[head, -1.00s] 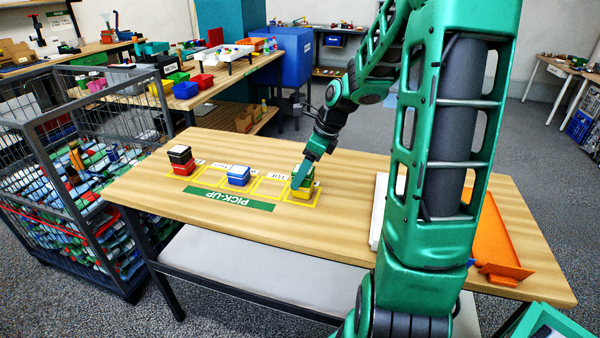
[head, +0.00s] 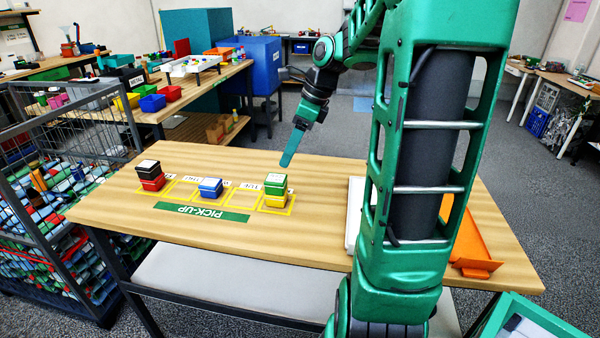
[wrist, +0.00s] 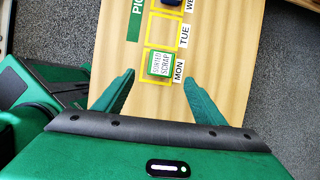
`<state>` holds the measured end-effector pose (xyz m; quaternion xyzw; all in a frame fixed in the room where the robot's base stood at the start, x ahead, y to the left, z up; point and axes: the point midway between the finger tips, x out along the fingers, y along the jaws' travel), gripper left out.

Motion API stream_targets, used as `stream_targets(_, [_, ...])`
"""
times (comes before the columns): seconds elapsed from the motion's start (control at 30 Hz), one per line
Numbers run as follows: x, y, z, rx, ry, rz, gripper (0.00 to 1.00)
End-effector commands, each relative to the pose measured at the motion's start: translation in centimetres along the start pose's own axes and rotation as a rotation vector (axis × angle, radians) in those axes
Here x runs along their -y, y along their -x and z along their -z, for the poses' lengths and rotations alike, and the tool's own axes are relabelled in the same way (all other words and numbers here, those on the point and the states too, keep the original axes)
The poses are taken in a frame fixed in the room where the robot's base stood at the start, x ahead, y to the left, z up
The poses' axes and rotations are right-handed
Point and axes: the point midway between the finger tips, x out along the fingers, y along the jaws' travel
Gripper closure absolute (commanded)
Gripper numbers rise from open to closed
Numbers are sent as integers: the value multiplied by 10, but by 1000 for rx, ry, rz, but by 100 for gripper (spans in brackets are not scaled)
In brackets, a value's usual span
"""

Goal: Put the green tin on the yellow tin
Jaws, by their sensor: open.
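The green tin (head: 276,184) sits on top of the yellow tin (head: 275,201) in the rightmost yellow-outlined square of the pick-up table. They look lined up, the green one directly above. In the wrist view the green tin (wrist: 161,64) shows from above with a white "scrap" label and hides the yellow tin. My gripper (head: 288,160) is raised above and a little behind the stack, apart from it. In the wrist view its two fingers (wrist: 157,85) are spread wide with nothing between them.
A black tin (head: 148,168) sits on a red tin (head: 152,184) at the left of the table (head: 330,225). A blue tin (head: 210,190) stands in a middle square. An orange tray (head: 468,240) lies at the right. A wire cage (head: 50,200) stands at the left.

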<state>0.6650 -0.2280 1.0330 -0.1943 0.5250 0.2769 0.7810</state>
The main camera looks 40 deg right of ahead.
Motion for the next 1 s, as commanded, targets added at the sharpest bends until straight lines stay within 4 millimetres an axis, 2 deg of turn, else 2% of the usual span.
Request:
stream_targets(0.17, [-24, 0, 11, -61, 215, 2, 36])
stream_targets(0.37, [-65, 1, 38, -157, 592, -26, 36])
stream_targets(0.8, [-155, 6, 115, -266, 1417, -219, 36])
stream_targets(1.0, [-187, 6, 148, -254, 1716, -322, 36])
